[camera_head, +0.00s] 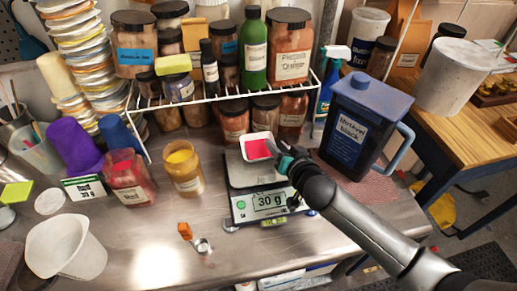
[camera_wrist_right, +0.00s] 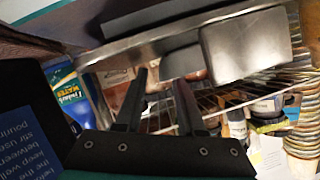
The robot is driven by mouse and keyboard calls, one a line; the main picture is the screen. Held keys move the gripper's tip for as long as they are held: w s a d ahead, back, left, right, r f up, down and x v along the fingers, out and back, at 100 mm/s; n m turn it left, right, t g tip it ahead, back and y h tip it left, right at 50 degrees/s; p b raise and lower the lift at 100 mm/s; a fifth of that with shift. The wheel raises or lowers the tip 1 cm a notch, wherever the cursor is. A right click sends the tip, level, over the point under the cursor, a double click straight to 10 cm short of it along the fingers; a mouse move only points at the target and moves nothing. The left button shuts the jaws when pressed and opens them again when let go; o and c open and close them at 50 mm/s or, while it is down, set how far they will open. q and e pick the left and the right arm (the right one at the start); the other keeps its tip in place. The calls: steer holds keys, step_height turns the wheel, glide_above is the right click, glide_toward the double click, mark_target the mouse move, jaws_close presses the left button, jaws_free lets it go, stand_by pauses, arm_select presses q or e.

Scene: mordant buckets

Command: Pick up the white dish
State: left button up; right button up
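The white dish (camera_head: 258,147) is a small square tray with bright pink-red contents. It sits on the platform of the scale (camera_head: 252,172), whose display reads 30 g. My right gripper (camera_head: 284,154) is at the right side of the dish in the head view, close to its rim; I cannot tell whether it touches. In the right wrist view, the two dark fingers (camera_wrist_right: 160,88) stand apart with nothing visible clasped between them. The dish cannot be clearly made out there. My left gripper is not in view.
A dark blue lidded pitcher (camera_head: 365,120) stands right of the gripper. A wire shelf (camera_head: 215,97) with jars is behind the scale. A yellow jar (camera_head: 183,170) and a red jar (camera_head: 130,180) stand to the left. The front of the metal table (camera_head: 150,250) is mostly clear.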

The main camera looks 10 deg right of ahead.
steer(key=shift+w+f, duration=0.1)
steer(key=shift+w, duration=0.1)
jaws_close()
stand_by(1.4)
